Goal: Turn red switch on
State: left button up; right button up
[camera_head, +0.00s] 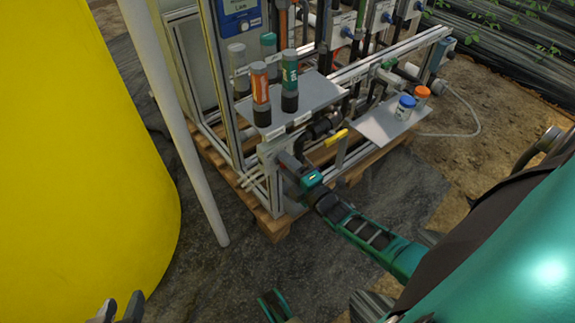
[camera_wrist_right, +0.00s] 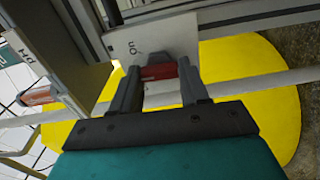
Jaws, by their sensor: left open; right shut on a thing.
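The lettering beside the switch reads sideways; the switch's exact setting is unclear. My left gripper (camera_head: 118,313) is open and empty at the bottom left edge, far from the skid, only its fingertips showing.
A large yellow tank (camera_head: 70,150) stands at left beside a leaning pale pole (camera_head: 180,120). Bottles stand on a grey shelf (camera_head: 318,92) above my right gripper. A lower tray (camera_head: 378,127) holds two capped jars. A yellow-handled valve (camera_head: 336,137) is close by. The dark ground in front is clear.

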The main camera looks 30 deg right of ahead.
pick_arm(q)
jog(key=shift+a+r+p, duration=0.15)
jog(key=shift+p, duration=0.15)
pick_arm(e)
jog(key=shift+m, duration=4.2)
jog(key=o, duration=1.1)
jog(key=shift+c, duration=0.2)
pick_arm(q)
jog(key=shift+s+a+r+p, duration=0.2)
jog(key=shift+a+r+p, duration=0.35)
jog(key=shift+p, duration=1)
pick_arm(e)
jog(key=s+d, duration=0.1)
jog(key=s, duration=1.2)
pick_arm(q)
jog(key=shift+d+r, duration=0.1)
jog(key=shift+r, duration=0.05)
pick_arm(e)
jog(key=shift+w, duration=0.1)
